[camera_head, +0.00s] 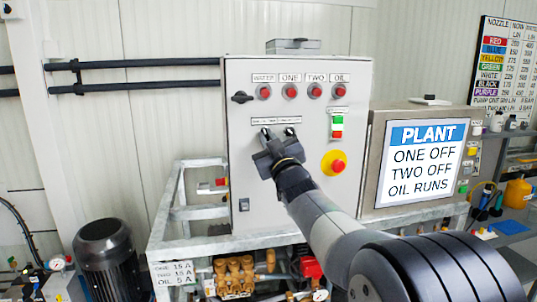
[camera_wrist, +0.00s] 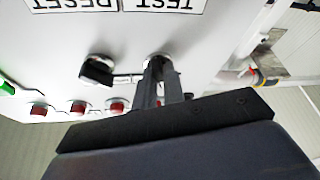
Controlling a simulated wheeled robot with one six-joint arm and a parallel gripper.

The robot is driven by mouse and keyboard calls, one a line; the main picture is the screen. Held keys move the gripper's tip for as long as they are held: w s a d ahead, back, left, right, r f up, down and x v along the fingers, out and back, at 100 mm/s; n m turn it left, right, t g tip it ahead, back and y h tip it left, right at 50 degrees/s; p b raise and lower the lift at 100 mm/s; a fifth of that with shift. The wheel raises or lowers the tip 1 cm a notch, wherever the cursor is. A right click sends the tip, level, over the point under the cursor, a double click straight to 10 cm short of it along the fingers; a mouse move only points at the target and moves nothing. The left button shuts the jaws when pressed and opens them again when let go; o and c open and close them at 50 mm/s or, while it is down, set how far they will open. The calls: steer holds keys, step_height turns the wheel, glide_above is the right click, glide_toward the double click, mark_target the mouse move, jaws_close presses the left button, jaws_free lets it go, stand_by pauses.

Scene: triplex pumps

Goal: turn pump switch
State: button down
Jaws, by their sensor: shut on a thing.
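A grey control cabinet (camera_head: 240,180) stands in the middle of the head view. Two small black switch knobs sit side by side under a label strip on its front. My gripper (camera_head: 267,138) is at the left knob, which it partly hides; the right knob (camera_head: 290,132) is free beside it. In the wrist view, which is upside down, my gripper (camera_wrist: 160,78) is shut on the knob (camera_wrist: 158,59) by the "TEST" label. The other knob (camera_wrist: 97,70) is by the "RESET" label, apart from the fingers.
Red lamps (camera_head: 290,91) labelled WATER, ONE, TWO and OIL line the cabinet top. A green and red button (camera_head: 337,127) and a yellow-based emergency stop (camera_head: 338,166) are to the right. A display (camera_head: 420,165) reads "PLANT ONE OFF TWO OFF OIL RUNS". A dark motor (camera_head: 108,262) stands lower left.

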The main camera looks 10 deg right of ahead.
steer(key=m+h+b, duration=0.1)
steer(key=m+b, duration=0.1)
steer(key=m, duration=0.1)
steer(key=m+h+b, duration=0.1)
steer(key=m+b, duration=0.1)
steer(key=b, duration=0.1)
steer(key=shift+a+f+m+h, duration=0.15)
steer(key=shift+m+h, duration=0.15)
steer(key=shift+m, duration=0.1)
steer(key=c, duration=1.5)
jaws_free()
steer(key=b+v, duration=0.3)
steer(key=v, duration=0.7)
steer(key=shift+s+f, duration=0.25)
steer(key=shift+s, duration=0.1)
steer(key=shift+w+a, duration=0.1)
